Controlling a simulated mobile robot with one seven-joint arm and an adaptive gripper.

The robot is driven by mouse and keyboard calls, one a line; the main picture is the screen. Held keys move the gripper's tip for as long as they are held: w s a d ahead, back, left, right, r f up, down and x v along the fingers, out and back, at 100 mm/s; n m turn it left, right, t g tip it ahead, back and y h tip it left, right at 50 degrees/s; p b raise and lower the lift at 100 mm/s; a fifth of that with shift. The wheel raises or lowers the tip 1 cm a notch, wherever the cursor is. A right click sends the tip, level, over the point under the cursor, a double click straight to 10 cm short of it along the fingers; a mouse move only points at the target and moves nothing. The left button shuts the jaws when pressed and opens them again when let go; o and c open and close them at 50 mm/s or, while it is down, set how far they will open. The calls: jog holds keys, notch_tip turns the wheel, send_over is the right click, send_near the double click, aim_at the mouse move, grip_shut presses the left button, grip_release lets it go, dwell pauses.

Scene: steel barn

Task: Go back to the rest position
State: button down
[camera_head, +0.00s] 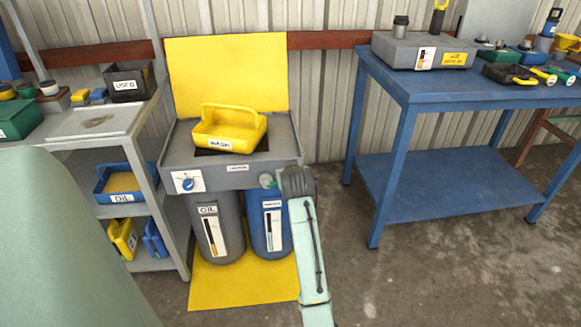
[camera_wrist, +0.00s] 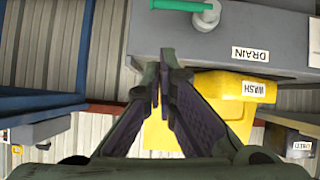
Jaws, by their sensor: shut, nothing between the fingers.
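My gripper (camera_wrist: 160,85) is shut and empty in the wrist view, its two dark fingers meeting at the tips. My pale green arm (camera_head: 312,250) rises in front of the right side of the grey drain station (camera_head: 236,172) in the head view; the fingers cannot be made out there. The yellow carrier labelled WASH (camera_head: 229,128) sits on top of that station. In the wrist view, which looks inverted, the carrier (camera_wrist: 235,87) is partly hidden behind the fingers, and the station's wall marked DRAIN (camera_wrist: 225,45) is above them.
A grey drum labelled OIL (camera_head: 217,228) and a blue drum (camera_head: 270,225) stand under the station on a yellow mat (camera_head: 240,288). A shelf unit (camera_head: 160,210) is on the left. A blue table (camera_head: 440,92) with tools is on the right. Bare floor lies in front of it.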

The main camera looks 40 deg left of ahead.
jog(key=shift+s+d+r, duration=0.15)
dwell(0.5)
